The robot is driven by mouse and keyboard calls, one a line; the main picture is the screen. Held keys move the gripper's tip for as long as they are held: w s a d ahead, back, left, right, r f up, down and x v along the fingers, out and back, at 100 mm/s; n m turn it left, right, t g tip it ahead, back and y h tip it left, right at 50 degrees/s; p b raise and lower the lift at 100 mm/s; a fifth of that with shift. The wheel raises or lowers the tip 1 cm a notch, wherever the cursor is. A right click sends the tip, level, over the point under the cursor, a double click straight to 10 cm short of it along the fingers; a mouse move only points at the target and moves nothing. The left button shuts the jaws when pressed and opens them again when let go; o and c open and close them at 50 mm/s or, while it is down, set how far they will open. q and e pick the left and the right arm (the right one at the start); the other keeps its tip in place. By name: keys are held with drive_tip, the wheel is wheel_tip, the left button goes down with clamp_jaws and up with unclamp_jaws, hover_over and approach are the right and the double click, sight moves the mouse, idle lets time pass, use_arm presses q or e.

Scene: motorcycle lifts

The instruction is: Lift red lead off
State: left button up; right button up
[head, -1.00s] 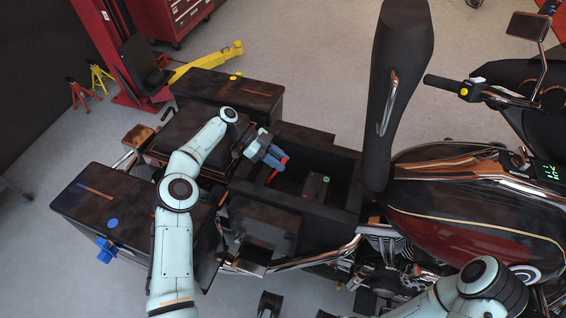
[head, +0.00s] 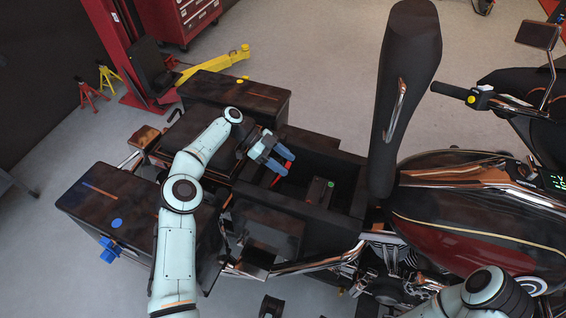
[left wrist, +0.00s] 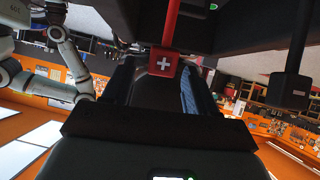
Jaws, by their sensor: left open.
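The red lead's clamp, a red block with a white cross (left wrist: 163,62), shows in the left wrist view with a red strip rising above it. It lies in the gap between the two fingers of my left gripper (left wrist: 157,82), which is open; I cannot tell whether either finger touches it. In the head view my left gripper (head: 279,158) has blue fingers over the open bay (head: 340,172) under the raised seat, with red parts of the lead (head: 285,152) beside them. The lead's lower end is hidden. My right gripper is out of view; only part of its arm shows at lower right.
The raised seat (head: 408,85) stands upright right of the bay. Panniers (head: 130,215) flank the bike's rear. The tank (head: 470,205) lies to the right.

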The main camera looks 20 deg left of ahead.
use_arm(q)
wheel_tip(320, 180, up, 19)
drive_tip(key=p, duration=0.3)
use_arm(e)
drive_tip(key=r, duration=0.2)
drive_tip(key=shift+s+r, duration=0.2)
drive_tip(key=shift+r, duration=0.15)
